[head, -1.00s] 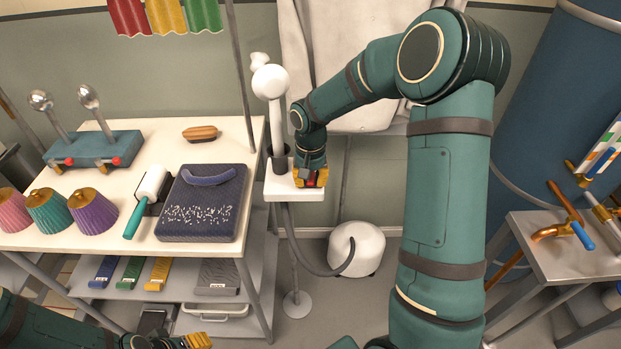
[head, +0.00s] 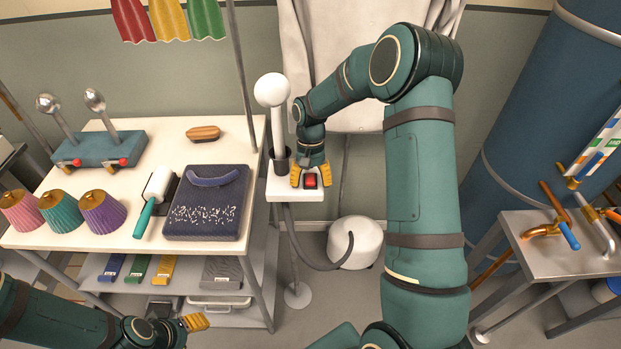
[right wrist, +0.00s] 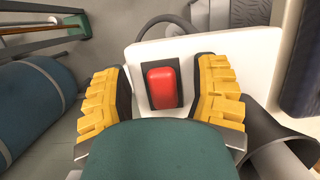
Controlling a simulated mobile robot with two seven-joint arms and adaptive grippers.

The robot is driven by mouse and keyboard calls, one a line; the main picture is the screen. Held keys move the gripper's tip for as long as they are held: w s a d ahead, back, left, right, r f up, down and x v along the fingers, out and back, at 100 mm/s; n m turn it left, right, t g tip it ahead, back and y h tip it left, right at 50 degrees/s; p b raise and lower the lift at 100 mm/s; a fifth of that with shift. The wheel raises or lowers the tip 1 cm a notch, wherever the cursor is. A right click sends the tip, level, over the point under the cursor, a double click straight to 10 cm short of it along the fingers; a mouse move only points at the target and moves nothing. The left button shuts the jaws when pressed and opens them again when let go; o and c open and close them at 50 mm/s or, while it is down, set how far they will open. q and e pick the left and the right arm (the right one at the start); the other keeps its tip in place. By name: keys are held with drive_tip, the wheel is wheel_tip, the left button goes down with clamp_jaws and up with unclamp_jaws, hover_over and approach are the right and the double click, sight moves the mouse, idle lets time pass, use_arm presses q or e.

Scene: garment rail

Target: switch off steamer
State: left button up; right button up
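The steamer has a white rounded base (head: 355,243) on the floor, a grey hose, and a white wand with a round head (head: 271,90) standing in a dark holder. A red rocker switch (head: 311,181) in a dark frame sits on a small white shelf (head: 283,190); it also shows in the right wrist view (right wrist: 161,87). My right gripper (head: 311,174) is open, its yellow fingers on either side of the switch; contact cannot be told. Its fingers (right wrist: 162,95) hold nothing. My left gripper (head: 195,321) is low at the left, away from the steamer; its opening is unclear.
A white table (head: 215,153) at the left holds a dark folded garment (head: 207,217), a roller, a brush and several pleated shades. A grey side table (head: 560,262) with pipes stands at the right, before a blue tank (head: 540,120). A pale cloth hangs behind my right arm.

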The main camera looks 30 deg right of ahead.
sight(311, 175)
drive_tip(key=shift+r, duration=0.15)
drive_tip(key=v, duration=1.2)
idle(0.4)
